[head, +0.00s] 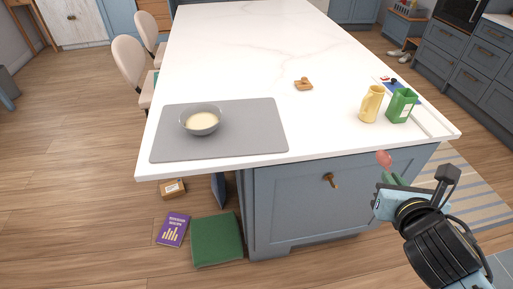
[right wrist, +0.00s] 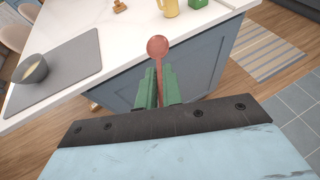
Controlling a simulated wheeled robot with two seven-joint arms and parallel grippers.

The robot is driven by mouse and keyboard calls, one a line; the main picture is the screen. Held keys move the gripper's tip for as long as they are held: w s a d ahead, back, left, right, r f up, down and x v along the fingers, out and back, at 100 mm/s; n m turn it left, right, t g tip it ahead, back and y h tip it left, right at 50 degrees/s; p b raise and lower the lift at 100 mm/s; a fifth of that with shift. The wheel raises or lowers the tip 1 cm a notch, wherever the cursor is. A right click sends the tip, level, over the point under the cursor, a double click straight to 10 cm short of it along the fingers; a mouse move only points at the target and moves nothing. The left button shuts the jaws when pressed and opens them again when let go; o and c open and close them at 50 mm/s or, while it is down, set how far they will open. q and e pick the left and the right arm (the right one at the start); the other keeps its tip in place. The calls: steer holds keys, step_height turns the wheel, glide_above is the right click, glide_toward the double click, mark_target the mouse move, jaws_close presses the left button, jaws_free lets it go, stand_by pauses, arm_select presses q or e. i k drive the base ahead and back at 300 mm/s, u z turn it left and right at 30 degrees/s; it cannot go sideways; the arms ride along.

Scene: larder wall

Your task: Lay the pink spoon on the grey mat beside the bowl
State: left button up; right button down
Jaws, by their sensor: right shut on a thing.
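The pink spoon (right wrist: 157,48) is held upright between the green fingers of my right gripper (right wrist: 157,88), bowl end pointing outward. In the head view the spoon (head: 384,158) shows in front of the island's front edge, at the right, with my right gripper (head: 392,178) shut on its handle. The grey mat (head: 250,128) lies on the left front of the white countertop, well left of the gripper. The grey bowl (head: 202,124) with pale contents stands on the mat's left-middle part. The mat right of the bowl is bare. My left gripper is not in view.
A yellow jug (head: 371,104) and a green carton (head: 401,106) stand at the counter's right front. A small brown wooden object (head: 303,84) lies mid-counter. The counter between mat and jug is clear. A purple book (head: 173,230) and green cushion (head: 217,240) lie on the floor.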

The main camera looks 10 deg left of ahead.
mark_target(254, 121)
steer(key=z, duration=1.1)
steer(key=k, duration=0.1)
steer(key=u, duration=2)
steer(key=i, duration=0.7)
steer(key=u, duration=0.2)
